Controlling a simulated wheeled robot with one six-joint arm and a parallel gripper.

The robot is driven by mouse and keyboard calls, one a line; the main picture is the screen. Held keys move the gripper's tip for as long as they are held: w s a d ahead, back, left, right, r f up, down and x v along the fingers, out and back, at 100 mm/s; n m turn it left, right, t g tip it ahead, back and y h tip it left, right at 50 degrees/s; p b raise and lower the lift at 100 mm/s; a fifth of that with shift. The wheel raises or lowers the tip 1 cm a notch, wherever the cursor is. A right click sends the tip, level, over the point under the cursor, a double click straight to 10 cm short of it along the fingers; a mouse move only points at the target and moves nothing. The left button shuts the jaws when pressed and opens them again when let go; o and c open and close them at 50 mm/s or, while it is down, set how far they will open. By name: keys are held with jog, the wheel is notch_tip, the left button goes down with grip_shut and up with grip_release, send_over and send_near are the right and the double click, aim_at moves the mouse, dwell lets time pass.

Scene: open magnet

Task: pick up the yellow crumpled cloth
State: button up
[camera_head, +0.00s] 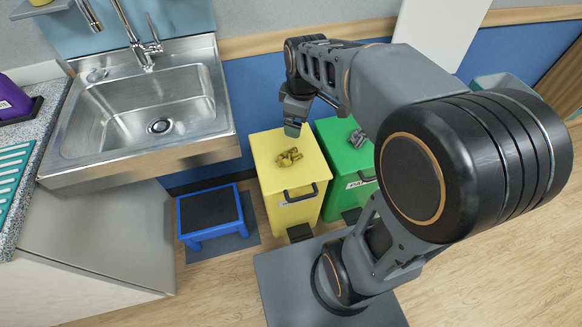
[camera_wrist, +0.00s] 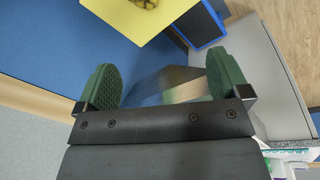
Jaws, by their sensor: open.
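The yellow crumpled cloth (camera_head: 288,157) lies on top of the yellow bin (camera_head: 302,208) in the head view. In the wrist view, a small part of the cloth (camera_wrist: 147,3) shows at the top edge, on the yellow lid (camera_wrist: 118,22). My gripper (camera_head: 293,129) is above the back part of the yellow bin, behind the cloth and apart from it. In the wrist view, my gripper (camera_wrist: 160,85) has its two green fingers wide apart with nothing between them.
A green bin (camera_head: 342,160) with a grey crumpled cloth (camera_head: 357,138) on top stands right of the yellow bin. A blue step stool (camera_head: 209,213) stands to the left, below a steel sink (camera_head: 150,110). The blue wall (camera_head: 250,90) is close behind the bins.

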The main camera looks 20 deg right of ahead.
aim_at(289, 154)
jog(key=shift+o, duration=0.4)
jog(key=w+f+n+g+b, duration=0.1)
jog(key=w+f+n+b, duration=0.3)
jog(key=f, duration=0.5)
jog(key=w+f+n+g+b, duration=0.1)
jog(key=w+f+n+b, duration=0.4)
jog(key=w+f+n, duration=0.2)
notch_tip(289, 154, down, 3)
jog(key=shift+w+d+r+b, duration=0.1)
jog(key=shift+w+d+b, duration=0.2)
jog(key=shift+n, duration=0.6)
jog(key=f, duration=0.2)
jog(key=f+b, duration=0.1)
jog(key=f, duration=0.2)
jog(key=f+b, duration=0.1)
jog(key=f, duration=0.2)
jog(key=shift+w+f, duration=0.1)
jog(key=shift+w, duration=0.2)
jog(key=shift+f+b, duration=1.45)
jog(key=shift+f, duration=1.75)
jog(key=shift+c, duration=0.2)
jog(key=c, duration=0.9)
